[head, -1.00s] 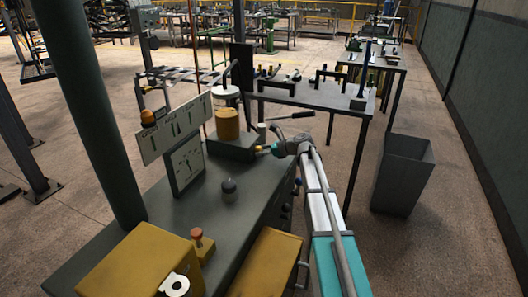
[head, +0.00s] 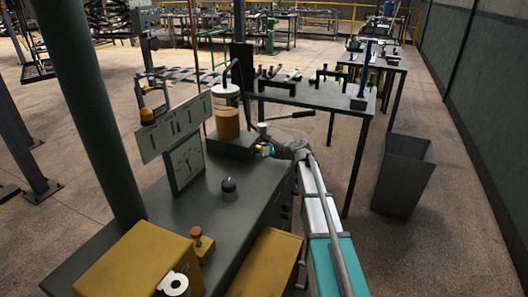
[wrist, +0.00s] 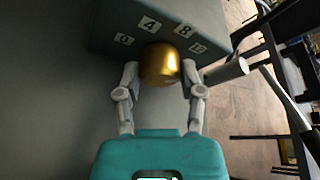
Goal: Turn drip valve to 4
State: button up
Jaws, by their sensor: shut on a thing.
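The drip valve is a gold, rounded knob (wrist: 160,64) on the face of a dark grey box (wrist: 105,27). In the wrist view, my gripper (wrist: 160,78) has one finger on each side of the knob and is shut on it. Number labels 4 (wrist: 149,24), 8 (wrist: 184,31) and 12 (wrist: 197,47) are arced above the knob; a further label (wrist: 124,39) at the left is hard to read. No pointer mark shows on the knob. In the head view, my gripper (head: 265,150) is at the right end of the box (head: 232,146), largely covering the knob.
A jar of amber liquid (head: 227,118) stands on the box. A black-handled lever (head: 290,115) extends to the right behind my gripper. A panel with a round dial (head: 186,161) and a black ball knob (head: 229,185) are on the bench. A dark bin (head: 403,173) stands at the right.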

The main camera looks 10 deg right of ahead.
jog(key=shift+s+a, duration=0.15)
jog(key=shift+a, duration=0.1)
jog(key=o, duration=1.1)
jog(key=shift+c, duration=0.2)
jog(key=shift+o, duration=0.5)
jog(key=shift+d, duration=0.1)
